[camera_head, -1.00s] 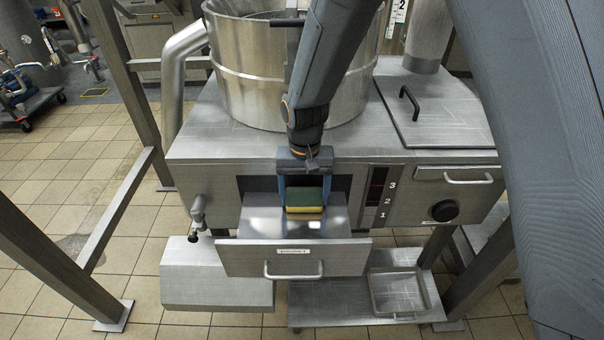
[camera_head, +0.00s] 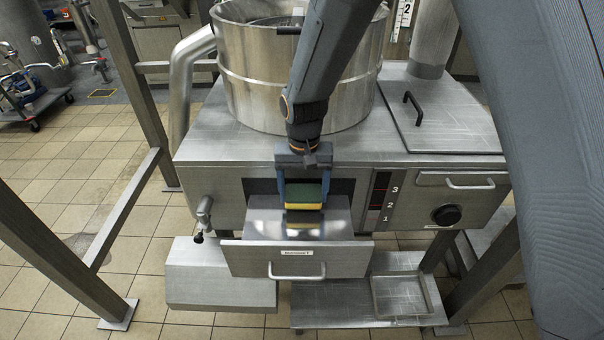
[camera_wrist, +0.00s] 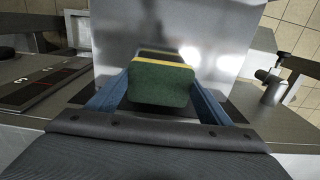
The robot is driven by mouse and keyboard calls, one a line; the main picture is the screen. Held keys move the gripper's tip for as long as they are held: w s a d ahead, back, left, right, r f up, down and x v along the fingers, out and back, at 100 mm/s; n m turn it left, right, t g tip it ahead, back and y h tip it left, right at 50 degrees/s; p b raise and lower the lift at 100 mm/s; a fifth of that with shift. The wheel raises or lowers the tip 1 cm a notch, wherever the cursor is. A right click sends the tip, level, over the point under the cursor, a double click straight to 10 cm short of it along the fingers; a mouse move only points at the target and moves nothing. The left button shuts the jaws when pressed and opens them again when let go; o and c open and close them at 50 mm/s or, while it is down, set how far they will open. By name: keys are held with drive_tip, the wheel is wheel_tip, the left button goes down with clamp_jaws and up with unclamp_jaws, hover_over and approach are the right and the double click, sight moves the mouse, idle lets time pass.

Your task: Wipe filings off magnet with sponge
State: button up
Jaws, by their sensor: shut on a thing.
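A sponge (camera_head: 303,194), green with a yellow layer, is held between the blue fingers of my gripper (camera_head: 303,190). It also shows in the wrist view (camera_wrist: 161,84), with its yellow side facing the shiny metal surface. My gripper is shut on it at the drawer opening. The magnet drawer (camera_head: 294,258) is pulled out of the machine front, with a label and a handle. Its shiny metal top (camera_head: 335,222) lies under and in front of the sponge. Whether the sponge touches that surface I cannot tell. Filings cannot be made out.
A large steel bowl (camera_head: 245,85) stands on the machine top behind my arm. A valve (camera_head: 204,212) juts out at the left front, and a black knob (camera_head: 446,215) is at the right. A shallow tray (camera_head: 402,296) lies on the low shelf. Frame posts (camera_head: 60,255) stand at the left.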

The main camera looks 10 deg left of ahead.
drive_tip(key=shift+r+p, duration=1.8)
drive_tip(key=shift+r, duration=0.9)
